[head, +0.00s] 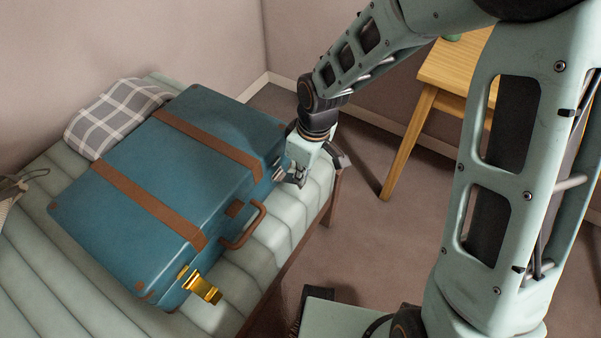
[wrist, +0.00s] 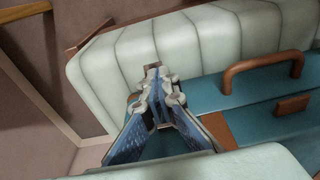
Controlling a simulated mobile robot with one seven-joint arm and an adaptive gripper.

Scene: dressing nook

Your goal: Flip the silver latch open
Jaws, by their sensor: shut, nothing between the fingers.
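A closed teal suitcase (head: 165,160) with brown straps lies on a padded pale green bench. It also shows in the wrist view (wrist: 250,115). The silver latch (head: 278,174) is at the far end of the suitcase's front side, close beside my gripper (head: 294,178). It is small and partly covered there, so I cannot tell whether it is flipped or whether I touch it. In the wrist view my gripper (wrist: 157,76) is shut and empty, and it hides the latch area. A gold latch (head: 203,286) sticks out at the near end of the same side.
The brown handle (head: 243,228) stands out from the front side between the latches. The bench (head: 95,290) extends past the suitcase. A plaid cushion (head: 115,115) lies behind it. A wooden table (head: 450,75) stands at the right, with bare floor between.

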